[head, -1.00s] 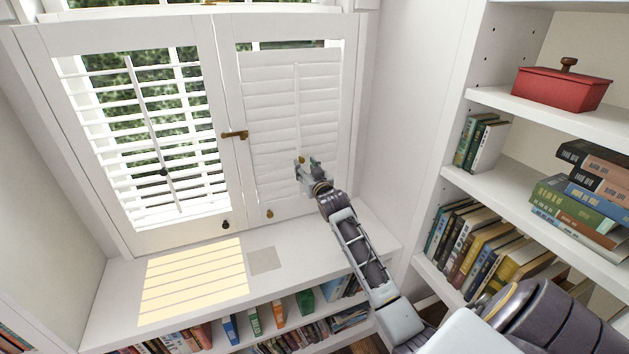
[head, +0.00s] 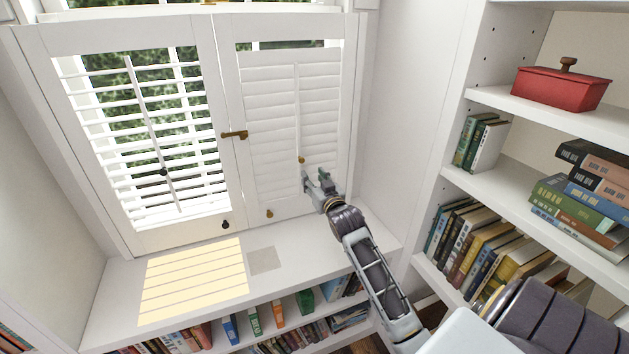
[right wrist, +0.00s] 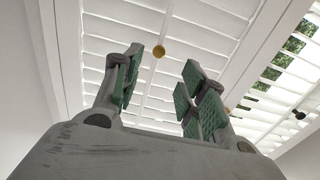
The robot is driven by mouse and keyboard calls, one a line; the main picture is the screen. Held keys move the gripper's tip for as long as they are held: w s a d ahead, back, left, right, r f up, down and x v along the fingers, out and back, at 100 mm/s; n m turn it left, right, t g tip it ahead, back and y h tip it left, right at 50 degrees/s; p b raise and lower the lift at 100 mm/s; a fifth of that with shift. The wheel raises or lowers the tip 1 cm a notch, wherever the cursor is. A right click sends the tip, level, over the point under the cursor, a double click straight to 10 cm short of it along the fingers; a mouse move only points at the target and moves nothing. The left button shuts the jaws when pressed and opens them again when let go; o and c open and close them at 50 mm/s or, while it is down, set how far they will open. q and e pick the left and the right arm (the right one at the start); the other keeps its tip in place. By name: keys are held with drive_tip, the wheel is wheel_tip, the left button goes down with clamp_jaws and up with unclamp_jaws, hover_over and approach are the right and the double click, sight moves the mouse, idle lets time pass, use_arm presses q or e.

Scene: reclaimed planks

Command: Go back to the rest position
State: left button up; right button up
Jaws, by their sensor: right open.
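My right gripper (head: 319,181) is open and empty in front of the lower part of the right shutter panel (head: 285,130). In the right wrist view its two green-padded fingers (right wrist: 160,85) stand apart with nothing between them. The right panel's slats are closed flat. A brass knob (head: 301,160) on its tilt rod is just above the fingertips, and the knob (right wrist: 158,51) also shows beyond the fingers in the right wrist view. The left shutter panel (head: 108,150) has open slats with greenery behind. My left gripper is out of view.
A white sill (head: 300,258) runs below the shutters, over a low shelf of books. At the right, a white bookcase (head: 515,177) holds books and a red lidded box (head: 560,88). A brass latch (head: 235,134) sits between the panels. Wall space right of the window is clear.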

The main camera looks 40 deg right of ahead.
idle(0.7)
drive_tip(key=s+a+f+n+g+y, duration=0.1)
drive_tip(key=s+a+f+g, duration=0.3)
drive_tip(key=s+a+f, duration=0.3)
drive_tip(key=s+a+f+n+g+y, duration=0.1)
drive_tip(key=s+a+f+g+y, duration=0.15)
drive_tip(key=s+a+f, duration=0.5)
drive_tip(key=s+a+f+n+g, duration=0.1)
drive_tip(key=s+a+f+g, duration=0.25)
drive_tip(key=s, duration=0.45)
drive_tip(key=s+a+f+n+g, duration=0.2)
drive_tip(key=s+a+f+g, duration=0.15)
drive_tip(key=s, duration=0.55)
wheel_tip(320, 180, down, 32)
drive_tip(key=d+r+g+p, duration=0.1)
drive_tip(key=d+g, duration=0.1)
drive_tip(key=d, duration=0.1)
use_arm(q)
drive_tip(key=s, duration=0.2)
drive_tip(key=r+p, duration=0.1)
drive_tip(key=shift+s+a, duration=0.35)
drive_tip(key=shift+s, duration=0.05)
use_arm(e)
drive_tip(key=s+d+f, duration=0.4)
drive_tip(key=s+f, duration=0.6)
drive_tip(key=s, duration=0.1)
drive_tip(key=s+d+f, duration=0.3)
drive_tip(key=s+f, duration=0.7)
drive_tip(key=s, duration=0.1)
drive_tip(key=shift+d+g, duration=0.35)
